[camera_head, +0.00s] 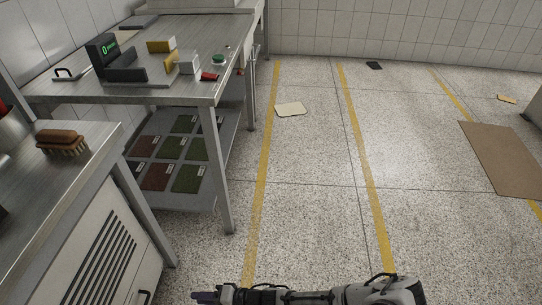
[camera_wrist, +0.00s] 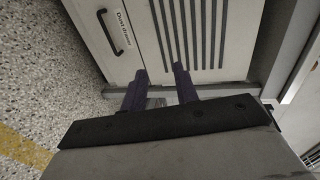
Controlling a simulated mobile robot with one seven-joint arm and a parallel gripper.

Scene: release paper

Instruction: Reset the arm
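My gripper (camera_head: 203,297) is at the bottom of the head view, low over the speckled floor, with my arm stretched out to its right. In the wrist view my gripper (camera_wrist: 160,72) has two dark purple fingers standing apart, with nothing held between them. Beyond the fingers is a light cabinet front (camera_wrist: 205,35) with dark slots and a labelled drawer with a black handle (camera_wrist: 109,33). A pale sheet (camera_head: 290,109) lies flat on the floor, well away from my gripper.
A steel cabinet (camera_head: 95,245) stands at left with a brush (camera_head: 62,142) on top. Behind it is a steel table (camera_head: 215,88) holding a press-like device and small blocks; its lower shelf bears green and brown squares. A brown mat (camera_head: 505,160) lies at right. The middle floor is mostly clear.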

